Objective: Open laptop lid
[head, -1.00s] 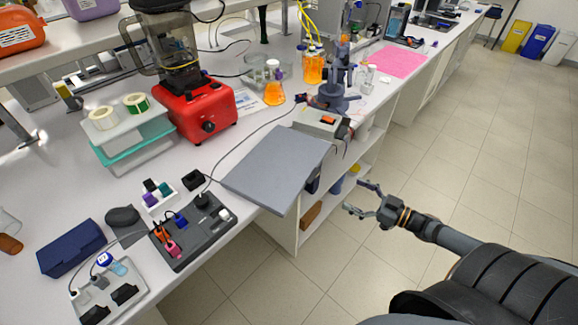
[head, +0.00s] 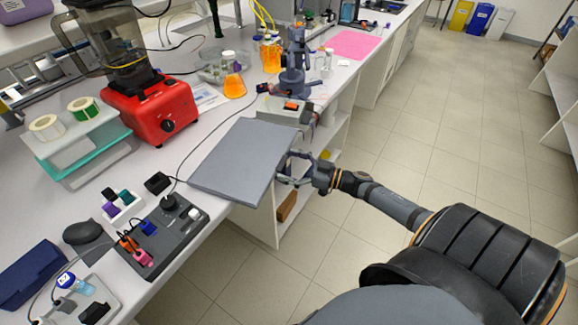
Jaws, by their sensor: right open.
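The laptop (head: 240,160) is a flat grey slab with its lid closed. It lies at the front edge of the white bench, its near right corner reaching past the edge. My right gripper (head: 286,168) is open at the laptop's right edge, its fingers close to that edge. I cannot tell whether they touch it. My left gripper is not in view.
A black device (head: 165,235) with coloured plugs sits left of the laptop. A red blender (head: 155,110) stands behind it, and a grey-white instrument (head: 285,112) is beyond its far edge. The floor (head: 430,190) at right is clear.

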